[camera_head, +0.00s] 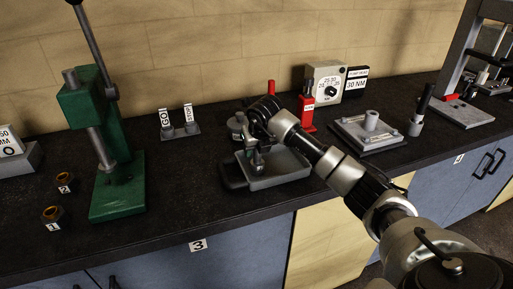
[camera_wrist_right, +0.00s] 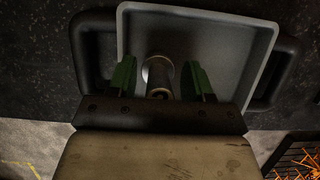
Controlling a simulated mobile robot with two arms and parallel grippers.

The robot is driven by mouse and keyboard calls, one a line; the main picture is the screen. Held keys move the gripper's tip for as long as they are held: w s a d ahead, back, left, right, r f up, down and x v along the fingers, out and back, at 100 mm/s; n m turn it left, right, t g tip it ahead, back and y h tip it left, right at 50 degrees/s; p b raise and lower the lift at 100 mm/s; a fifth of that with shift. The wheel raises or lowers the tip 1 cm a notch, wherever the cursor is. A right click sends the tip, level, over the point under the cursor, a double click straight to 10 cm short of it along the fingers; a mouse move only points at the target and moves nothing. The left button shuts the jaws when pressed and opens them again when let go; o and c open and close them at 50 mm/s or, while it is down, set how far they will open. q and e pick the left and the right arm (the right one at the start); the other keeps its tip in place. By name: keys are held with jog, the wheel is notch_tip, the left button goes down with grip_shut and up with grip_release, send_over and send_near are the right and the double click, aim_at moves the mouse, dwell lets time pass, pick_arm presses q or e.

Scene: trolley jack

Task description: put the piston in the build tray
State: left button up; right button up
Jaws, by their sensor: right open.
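The build tray (camera_head: 284,180) is a shallow grey tray on the dark bench top, near its front edge. It also shows in the right wrist view (camera_wrist_right: 255,45). My right gripper (camera_head: 256,168) is over the left part of the tray, pointing down. In the right wrist view its two green fingers (camera_wrist_right: 159,82) stand apart. A grey metal cylinder, apparently the piston (camera_wrist_right: 158,72), is between them, within the tray's outline, with a gap on each side. I cannot tell whether it rests on the tray floor. My left gripper is not in view.
A green press (camera_head: 118,190) stands left of the tray. Two small brown rings (camera_head: 53,213) lie further left. Behind the tray are the GO and STOP holders (camera_head: 178,130). A grey fixture plate (camera_head: 368,135) is to the right. The bench between press and tray is clear.

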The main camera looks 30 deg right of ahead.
jog(key=shift+r, duration=0.2)
jog(key=shift+s+r, duration=0.1)
jog(key=shift+r, duration=0.1)
jog(key=b+v, duration=0.2)
jog(key=v, duration=0.9)
jog(key=shift+s, duration=0.2)
jog(key=shift+a+r, duration=0.1)
